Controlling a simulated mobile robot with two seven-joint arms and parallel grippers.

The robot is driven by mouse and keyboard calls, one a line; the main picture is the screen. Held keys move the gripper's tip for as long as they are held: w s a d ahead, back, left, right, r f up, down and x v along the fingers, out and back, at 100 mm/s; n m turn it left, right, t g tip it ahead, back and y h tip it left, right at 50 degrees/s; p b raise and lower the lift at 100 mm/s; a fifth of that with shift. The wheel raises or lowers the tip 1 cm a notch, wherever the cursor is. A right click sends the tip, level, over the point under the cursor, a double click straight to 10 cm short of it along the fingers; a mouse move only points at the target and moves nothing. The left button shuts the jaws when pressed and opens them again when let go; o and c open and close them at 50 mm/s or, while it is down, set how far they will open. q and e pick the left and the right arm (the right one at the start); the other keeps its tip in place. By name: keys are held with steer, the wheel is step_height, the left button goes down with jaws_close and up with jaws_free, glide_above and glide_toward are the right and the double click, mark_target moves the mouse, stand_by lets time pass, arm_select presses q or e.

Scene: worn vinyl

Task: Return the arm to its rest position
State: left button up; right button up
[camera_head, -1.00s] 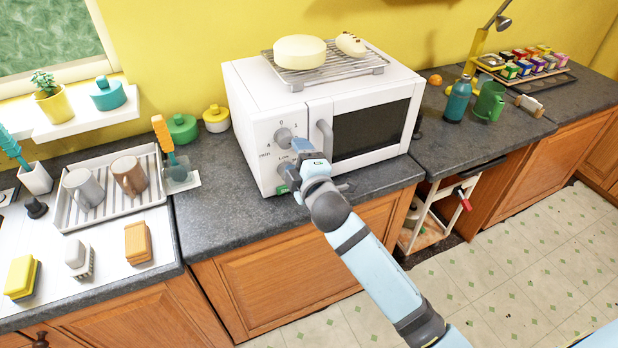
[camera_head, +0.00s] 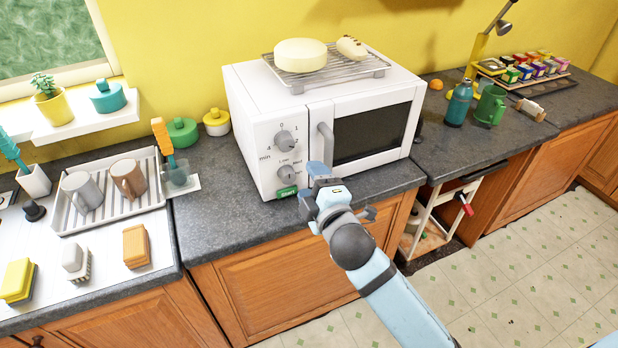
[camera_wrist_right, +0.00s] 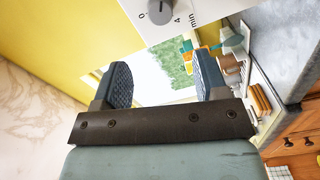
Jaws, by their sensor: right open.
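My right arm comes in from the lower right in the head view. Its right gripper (camera_head: 314,187) is in front of the lower front of the white microwave (camera_head: 262,155), near the counter's front edge, and appears clear of it. In the right wrist view the gripper (camera_wrist_right: 163,72) has its two dark padded fingers apart with nothing between them. The microwave's door is shut. Its upper knob (camera_head: 285,141) and lower knob (camera_head: 287,171) are visible, with a green button (camera_head: 287,192) below them. My left gripper is not in view.
A cooling rack (camera_head: 340,72) with pale food stands on the microwave. A dish rack (camera_head: 107,207) with mugs is at left. A blue bottle (camera_head: 459,103) and green mug (camera_head: 490,106) stand at right. The floor (camera_head: 530,260) in front of the cabinets is clear.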

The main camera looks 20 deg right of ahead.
steer(key=s+f+m+g+y+p, duration=0.2)
steer(key=s+f+m+g, duration=0.5)
steer(key=s+f, duration=1.4)
step_height(320, 180, down, 3)
steer(key=m+p, duration=0.1)
steer(key=m, duration=0.4)
steer(key=shift+s+y+p, duration=0.2)
steer(key=shift+y+p, duration=0.1)
steer(key=shift+p, duration=0.1)
steer(key=shift+a+r, duration=0.1)
steer(key=shift+r, duration=0.05)
